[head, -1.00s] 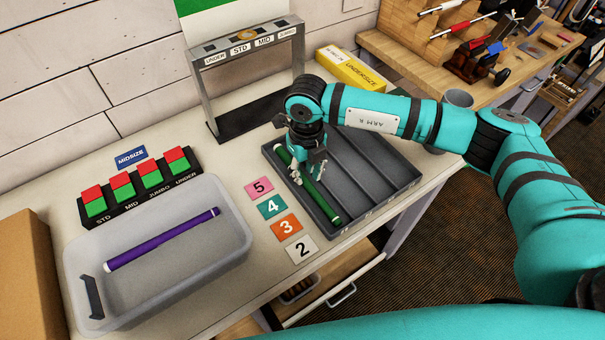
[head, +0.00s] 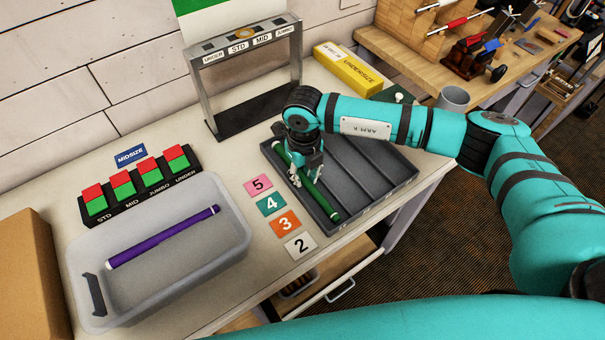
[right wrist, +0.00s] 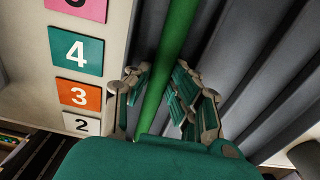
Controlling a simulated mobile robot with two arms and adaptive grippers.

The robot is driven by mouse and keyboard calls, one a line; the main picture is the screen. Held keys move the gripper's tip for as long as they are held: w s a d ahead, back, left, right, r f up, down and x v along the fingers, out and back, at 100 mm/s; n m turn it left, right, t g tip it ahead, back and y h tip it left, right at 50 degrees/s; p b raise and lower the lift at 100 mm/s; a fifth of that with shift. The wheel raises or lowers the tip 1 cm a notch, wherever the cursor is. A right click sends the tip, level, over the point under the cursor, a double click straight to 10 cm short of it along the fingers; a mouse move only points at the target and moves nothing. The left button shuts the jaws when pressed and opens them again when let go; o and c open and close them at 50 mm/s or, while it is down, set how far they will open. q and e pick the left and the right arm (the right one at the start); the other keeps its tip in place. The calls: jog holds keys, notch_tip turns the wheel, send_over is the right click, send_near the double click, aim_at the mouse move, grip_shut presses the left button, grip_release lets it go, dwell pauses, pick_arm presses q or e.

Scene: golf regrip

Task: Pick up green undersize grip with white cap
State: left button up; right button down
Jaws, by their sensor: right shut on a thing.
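The green grip (head: 324,203) lies along the leftmost compartment of the dark grey divided tray (head: 383,191). A small pale cap shows at its near end. My right gripper (head: 307,181) reaches down over the grip's middle and is shut on it. In the right wrist view the fingers (right wrist: 160,97) stand on both sides of the green shaft (right wrist: 171,65). The grip still appears down in the tray; I cannot tell whether it touches the floor. My left gripper is not in view.
A translucent bin (head: 205,255) at left holds a purple grip (head: 165,238). Numbered cards (head: 284,223) lie between bin and tray. A metal gauge frame (head: 210,95) stands behind, beside a yellow box (head: 348,68). A block of red and green buttons (head: 137,190) sits behind the bin.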

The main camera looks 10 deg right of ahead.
aim_at(304, 176)
jog(key=shift+r, duration=0.5)
notch_tip(304, 176, up, 2)
jog(key=shift+r+b, duration=0.2)
jog(key=shift+b, duration=0.7)
jog(key=s+d+b, duration=0.1)
jog(key=s+d, duration=0.2)
jog(key=s, duration=0.1)
jog(key=s+d+r+b, duration=0.1)
jog(key=s+d, duration=0.3)
jog(key=s+d+b, duration=0.2)
jog(key=s+d, duration=0.1)
jog(key=s, duration=0.1)
jog(key=shift+s+d+r, duration=0.1)
jog(key=shift+d+r, duration=0.1)
jog(key=shift+r, duration=0.2)
notch_tip(304, 176, up, 5)
jog(key=shift+f+p, duration=0.1)
jog(key=shift+p, duration=1.15)
